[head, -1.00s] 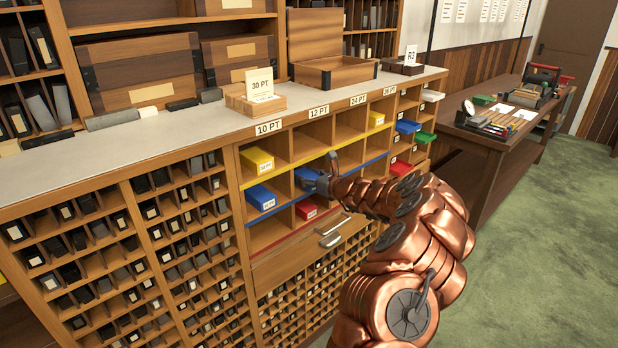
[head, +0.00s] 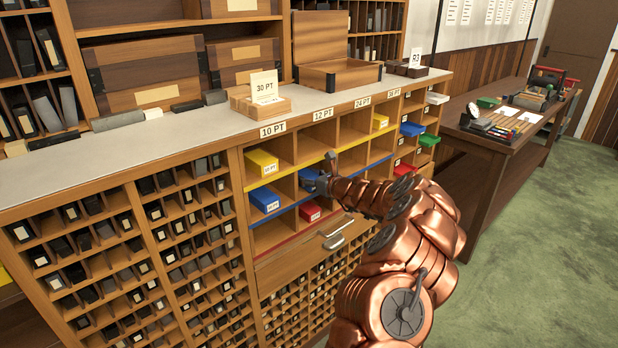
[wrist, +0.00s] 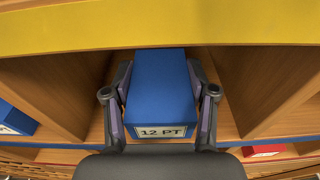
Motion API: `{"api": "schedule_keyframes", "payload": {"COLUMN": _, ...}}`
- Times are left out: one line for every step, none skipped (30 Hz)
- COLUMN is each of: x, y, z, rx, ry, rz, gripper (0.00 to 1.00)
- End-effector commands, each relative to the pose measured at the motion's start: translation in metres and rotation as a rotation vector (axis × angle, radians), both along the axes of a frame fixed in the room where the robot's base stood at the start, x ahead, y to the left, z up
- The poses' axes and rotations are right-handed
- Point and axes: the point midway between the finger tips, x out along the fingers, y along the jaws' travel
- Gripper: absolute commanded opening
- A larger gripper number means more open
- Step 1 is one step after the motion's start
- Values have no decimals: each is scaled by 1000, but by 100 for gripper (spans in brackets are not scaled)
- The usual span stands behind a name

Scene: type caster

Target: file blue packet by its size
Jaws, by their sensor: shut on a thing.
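The blue packet (wrist: 160,88), labelled 12 PT, is between the two fingers of my gripper (wrist: 160,108), which is shut on its sides. In the head view the packet (head: 308,178) sits inside the middle-row compartment of the 12 PT column, above the blue strip (head: 287,209). My gripper (head: 322,180) is at the mouth of that compartment and partly hides the packet. The wrist view shows the yellow strip (wrist: 160,25) above and wooden dividers on both sides, apart from the fingers. I cannot tell whether the packet rests on the compartment floor.
Another blue packet (head: 264,197) lies in the compartment to the left, with a yellow packet (head: 262,162) above it. A red packet (head: 310,211) lies below the held one. A drawer handle (head: 333,240) sticks out beneath. A side table (head: 505,135) stands at right.

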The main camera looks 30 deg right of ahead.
Motion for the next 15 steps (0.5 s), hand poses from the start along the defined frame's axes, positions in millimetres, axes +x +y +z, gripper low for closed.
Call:
{"api": "schedule_keyframes", "payload": {"x": 1, "y": 0, "z": 2, "rx": -1, "ry": -2, "rz": 0, "gripper": 0}}
{"api": "schedule_keyframes", "payload": {"x": 2, "y": 1, "z": 2, "rx": 0, "ry": -2, "rz": 1, "gripper": 0}}
{"api": "schedule_keyframes", "payload": {"x": 2, "y": 1, "z": 2, "rx": -1, "ry": -2, "rz": 0, "gripper": 58}}
{"api": "schedule_keyframes", "payload": {"x": 2, "y": 1, "z": 2, "rx": -1, "ry": -2, "rz": 0, "gripper": 61}}
{"api": "schedule_keyframes", "payload": {"x": 2, "y": 1, "z": 2, "rx": -1, "ry": -2, "rz": 0, "gripper": 64}}
{"api": "schedule_keyframes", "payload": {"x": 2, "y": 1, "z": 1, "rx": -1, "ry": -2, "rz": 0, "gripper": 68}}
{"api": "schedule_keyframes", "payload": {"x": 2, "y": 1, "z": 1, "rx": 0, "ry": -2, "rz": 0, "gripper": 71}}
{"api": "schedule_keyframes", "payload": {"x": 2, "y": 1, "z": 1, "rx": 0, "ry": -2, "rz": 0, "gripper": 74}}
{"api": "schedule_keyframes", "payload": {"x": 2, "y": 0, "z": 1, "rx": 0, "ry": -1, "rz": 0, "gripper": 79}}
{"api": "schedule_keyframes", "payload": {"x": 2, "y": 0, "z": 1, "rx": 0, "ry": -1, "rz": 0, "gripper": 82}}
{"api": "schedule_keyframes", "payload": {"x": 2, "y": 0, "z": 1, "rx": 0, "ry": -1, "rz": 0, "gripper": 85}}
{"api": "schedule_keyframes", "payload": {"x": 2, "y": 0, "z": 1, "rx": 0, "ry": -1, "rz": 0, "gripper": 86}}
{"api": "schedule_keyframes", "payload": {"x": 2, "y": 0, "z": 1, "rx": 0, "ry": -1, "rz": 0, "gripper": 86}}
{"api": "schedule_keyframes", "payload": {"x": 2, "y": 0, "z": 1, "rx": 0, "ry": -1, "rz": 0, "gripper": 86}}
{"api": "schedule_keyframes", "payload": {"x": 2, "y": 0, "z": 0, "rx": 0, "ry": -1, "rz": 0, "gripper": 86}}
